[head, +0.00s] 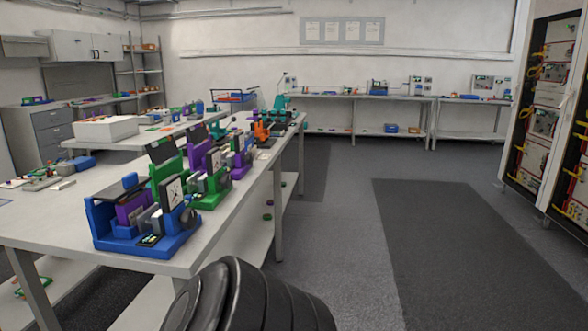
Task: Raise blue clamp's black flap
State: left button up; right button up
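The blue clamp (104,222) stands upright on the near end of the white workbench (222,227), close to its front corner. It has a blue base, an upright blue back and a blue block on top, with purple and grey parts inside. A small dark piece with green and yellow marks (150,240) lies low at its front. A black plate with a white dial (172,193) stands at its right. Neither gripper is in view.
A green clamp (168,168) with a raised black plate stands just behind the blue one, then purple, green and orange devices in a row. A black rounded part of mine fills the bottom middle. Open floor (345,240) lies right of the bench, with racks (548,110) at far right.

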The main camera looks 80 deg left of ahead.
aim_at(119, 190)
jog(key=u, duration=3.6)
jog(key=k, duration=1.25)
jog(key=u, duration=1)
jog(key=i, duration=1.5)
jog(key=z, duration=0.5)
